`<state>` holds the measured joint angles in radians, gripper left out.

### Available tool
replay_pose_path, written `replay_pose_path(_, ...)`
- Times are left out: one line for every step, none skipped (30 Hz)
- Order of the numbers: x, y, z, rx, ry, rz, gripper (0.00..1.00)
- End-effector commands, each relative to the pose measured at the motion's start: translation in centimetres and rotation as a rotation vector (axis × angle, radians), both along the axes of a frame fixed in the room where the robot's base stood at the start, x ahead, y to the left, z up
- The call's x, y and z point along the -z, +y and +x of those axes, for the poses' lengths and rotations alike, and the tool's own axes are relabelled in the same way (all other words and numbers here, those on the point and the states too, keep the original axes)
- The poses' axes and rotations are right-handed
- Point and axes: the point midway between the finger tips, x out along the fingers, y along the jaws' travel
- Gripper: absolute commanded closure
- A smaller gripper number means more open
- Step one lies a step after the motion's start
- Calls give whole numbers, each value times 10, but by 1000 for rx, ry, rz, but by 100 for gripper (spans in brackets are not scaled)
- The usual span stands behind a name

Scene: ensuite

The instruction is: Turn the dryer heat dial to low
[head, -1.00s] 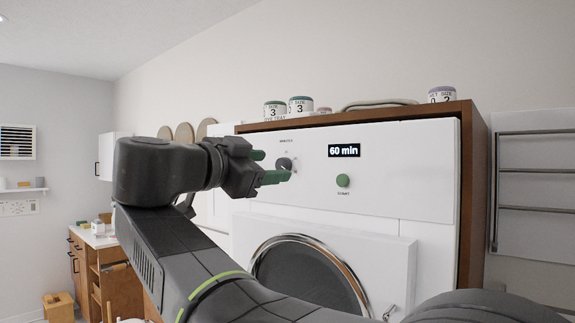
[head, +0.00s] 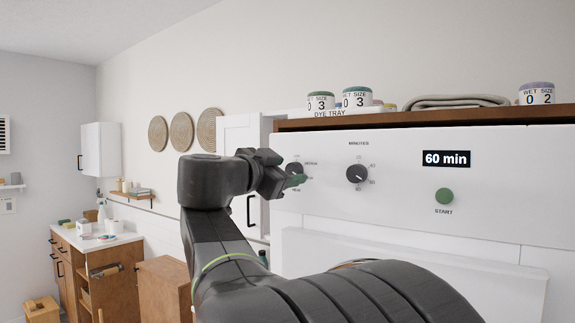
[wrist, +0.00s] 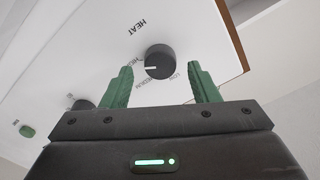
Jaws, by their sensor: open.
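The dark round heat dial (wrist: 159,62) is on the white dryer panel, under the word HEAT in the wrist view. Its white mark points left in that view, and LOW is printed at its lower right; I cannot tell for sure which label the mark meets. My gripper (wrist: 159,77) is open, with one green finger on each side of the dial; I cannot tell whether they touch it. In the head view, the heat dial (head: 294,169) is partly hidden behind my gripper (head: 294,181).
The minutes dial (head: 357,174) sits just right of the heat dial, then the green start button (head: 444,196) under a 60 min display (head: 446,159). Jars (head: 357,98) and a folded towel (head: 456,102) lie on the dryer's top. A wooden counter (head: 95,240) stands at the left.

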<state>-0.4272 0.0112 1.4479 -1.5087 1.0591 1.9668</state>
Motion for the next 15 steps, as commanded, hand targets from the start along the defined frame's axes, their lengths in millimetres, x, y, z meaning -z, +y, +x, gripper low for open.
replay_pose_path(-1, -3, 3, 2, 1, -1, 45)
replay_pose_path(-1, -4, 5, 2, 1, 0, 45)
replay_pose_path(0, -5, 6, 2, 1, 0, 45)
replay_pose_path(0, -6, 7, 1, 1, -1, 45)
replay_pose_path(0, -6, 8, 1, 0, 0, 45)
replay_pose_path(0, -6, 9, 0, 1, 1, 45)
replay_pose_path(0, -6, 9, -1, 1, 1, 45)
replay_pose_path(1, -7, 9, -1, 1, 1, 45)
replay_pose_path(1, -7, 9, -1, 1, 1, 45)
replay_pose_path(1, -7, 9, -1, 1, 1, 45)
replay_pose_path(1, -7, 9, -1, 1, 1, 45)
replay_pose_path(1, -6, 9, -1, 1, 1, 45)
replay_pose_path(1, -6, 9, -1, 1, 1, 45)
replay_pose_path(1, -6, 9, -1, 1, 1, 45)
replay_pose_path(1, -6, 9, -1, 1, 1, 51)
